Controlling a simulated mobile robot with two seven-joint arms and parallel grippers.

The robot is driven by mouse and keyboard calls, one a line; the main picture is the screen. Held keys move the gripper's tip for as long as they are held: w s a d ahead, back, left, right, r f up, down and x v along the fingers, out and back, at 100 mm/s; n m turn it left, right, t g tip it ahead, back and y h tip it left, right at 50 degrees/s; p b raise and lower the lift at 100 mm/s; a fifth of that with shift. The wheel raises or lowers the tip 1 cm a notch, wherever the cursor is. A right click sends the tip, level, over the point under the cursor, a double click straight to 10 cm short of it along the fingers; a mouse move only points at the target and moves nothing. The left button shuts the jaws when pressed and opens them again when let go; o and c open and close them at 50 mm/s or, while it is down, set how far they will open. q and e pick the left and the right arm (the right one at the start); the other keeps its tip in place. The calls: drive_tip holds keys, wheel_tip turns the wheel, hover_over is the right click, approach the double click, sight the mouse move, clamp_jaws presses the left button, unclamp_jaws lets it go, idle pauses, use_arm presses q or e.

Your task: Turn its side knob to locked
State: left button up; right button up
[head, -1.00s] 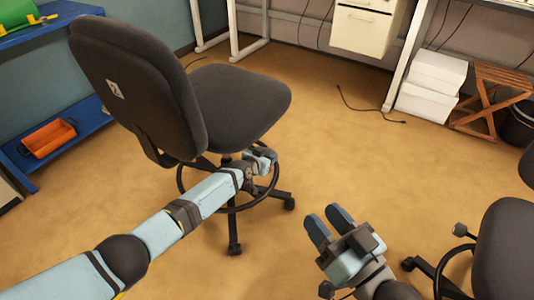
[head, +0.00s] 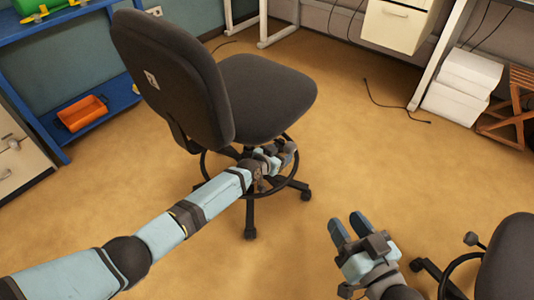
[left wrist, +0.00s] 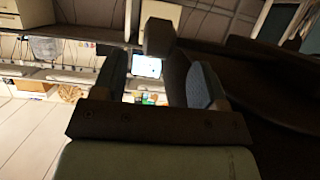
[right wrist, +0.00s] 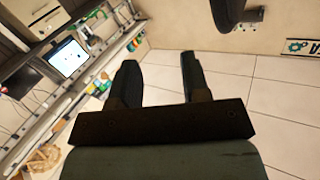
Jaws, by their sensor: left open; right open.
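A dark office chair (head: 268,97) with a tall backrest stands left of centre. My left gripper (head: 283,152) is open, low beside the seat's underside and above the foot ring. In the left wrist view, a dark blunt knob-like piece (left wrist: 160,37) shows between the open fingers (left wrist: 158,78), apart from the left one. The chair's dark underside (left wrist: 265,100) fills the right of that view. In the head view the knob is hidden behind my gripper. My right gripper (head: 349,226) is open and empty over the floor, with nothing between its fingers in the right wrist view (right wrist: 160,78).
A blue shelf (head: 115,118) with an orange bin (head: 82,113) is at the left. White boxes (head: 462,85) and a cable lie at the back.

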use_arm(q)
drive_tip(key=p+v, duration=0.3)
drive_tip(key=v, duration=0.4)
drive_tip(key=shift+s, duration=0.15)
use_arm(e)
drive_tip(key=s+d+f+g+h, duration=0.2)
drive_tip(key=d+f+g, duration=0.1)
drive_tip(key=f, duration=0.4)
drive_tip(key=shift+d+g+h, duration=0.15)
drive_tip(key=shift+g+h, duration=0.15)
use_arm(q)
drive_tip(key=shift+a, duration=0.1)
use_arm(e)
drive_tip(key=shift+s, duration=0.1)
